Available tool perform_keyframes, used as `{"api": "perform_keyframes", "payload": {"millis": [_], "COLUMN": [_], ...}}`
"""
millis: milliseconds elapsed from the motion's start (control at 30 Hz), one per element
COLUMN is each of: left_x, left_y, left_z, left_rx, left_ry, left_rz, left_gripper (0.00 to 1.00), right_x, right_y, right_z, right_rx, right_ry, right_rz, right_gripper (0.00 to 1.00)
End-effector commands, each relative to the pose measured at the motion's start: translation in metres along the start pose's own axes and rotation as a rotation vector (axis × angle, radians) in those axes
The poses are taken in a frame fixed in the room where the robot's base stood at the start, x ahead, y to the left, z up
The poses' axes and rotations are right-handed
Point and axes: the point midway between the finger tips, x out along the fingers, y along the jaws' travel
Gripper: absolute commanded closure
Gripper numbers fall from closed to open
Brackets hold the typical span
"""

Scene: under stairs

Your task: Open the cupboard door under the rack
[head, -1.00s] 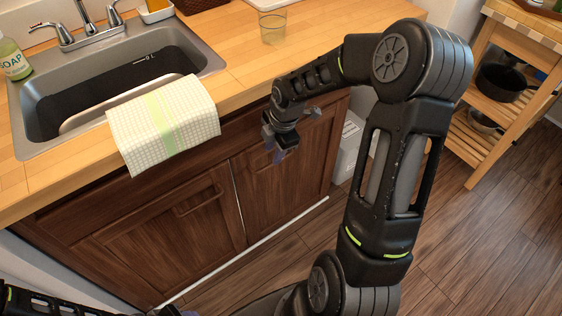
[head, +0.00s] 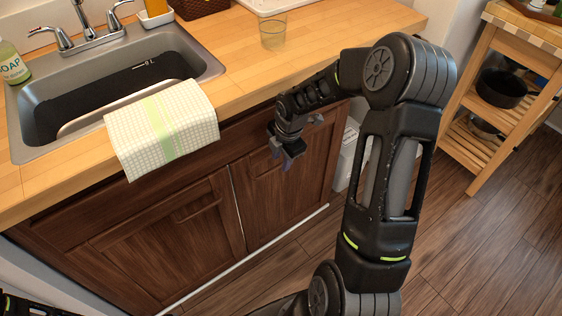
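The cupboard under the counter has two dark brown wooden doors, both seen shut in the head view. The right door (head: 285,200) lies below the counter part where a white tray or rack (head: 268,5) shows at the top edge. The left door (head: 165,240) has a wooden handle near its top. My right gripper (head: 284,158) points down in front of the upper part of the right door. It hides part of that door and its handle area. I cannot tell whether it touches the door or how far its fingers are apart. My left gripper is outside the picture.
A checked towel (head: 160,128) hangs over the counter front beside the sink (head: 45,125). A glass (head: 272,30) stands on the counter (head: 330,30). A wooden shelf cart (head: 470,150) stands at the right. The floor (head: 480,240) before it is clear.

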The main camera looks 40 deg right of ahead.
Motion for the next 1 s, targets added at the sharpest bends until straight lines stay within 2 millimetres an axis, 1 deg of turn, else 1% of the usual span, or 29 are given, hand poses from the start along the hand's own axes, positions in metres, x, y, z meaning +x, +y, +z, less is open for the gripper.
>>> {"api": "perform_keyframes", "payload": {"millis": [33, 133, 433, 467, 833, 867, 1000], "left_x": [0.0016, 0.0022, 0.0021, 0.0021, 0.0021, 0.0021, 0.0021], "left_y": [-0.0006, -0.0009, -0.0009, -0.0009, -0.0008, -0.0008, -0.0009], "left_z": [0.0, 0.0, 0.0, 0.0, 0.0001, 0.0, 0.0], "left_rx": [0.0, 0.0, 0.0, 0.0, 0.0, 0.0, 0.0], "left_ry": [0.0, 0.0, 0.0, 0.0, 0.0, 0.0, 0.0], "left_rz": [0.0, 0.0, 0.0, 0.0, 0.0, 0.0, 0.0], "left_gripper": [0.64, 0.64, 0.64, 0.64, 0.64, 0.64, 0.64], "right_x": [0.0073, 0.0144, 0.0167, 0.0167, 0.0165, 0.0165, 0.0165], "right_y": [0.0, 0.0003, 0.0004, 0.0004, 0.0003, 0.0003, 0.0003], "right_z": [-0.0005, 0.0, 0.0002, 0.0002, 0.0001, 0.0001, 0.0001], "right_rx": [0.0, -0.001, 0.0, 0.0, 0.0, 0.0, 0.0], "right_ry": [0.001, 0.0, -0.001, -0.001, 0.0, 0.0, 0.0], "right_rz": [0.0, 0.001, 0.001, 0.001, 0.001, 0.001, 0.001], "right_gripper": [0.67, 0.67, 0.67, 0.68, 0.99, 1.0, 1.0]}}
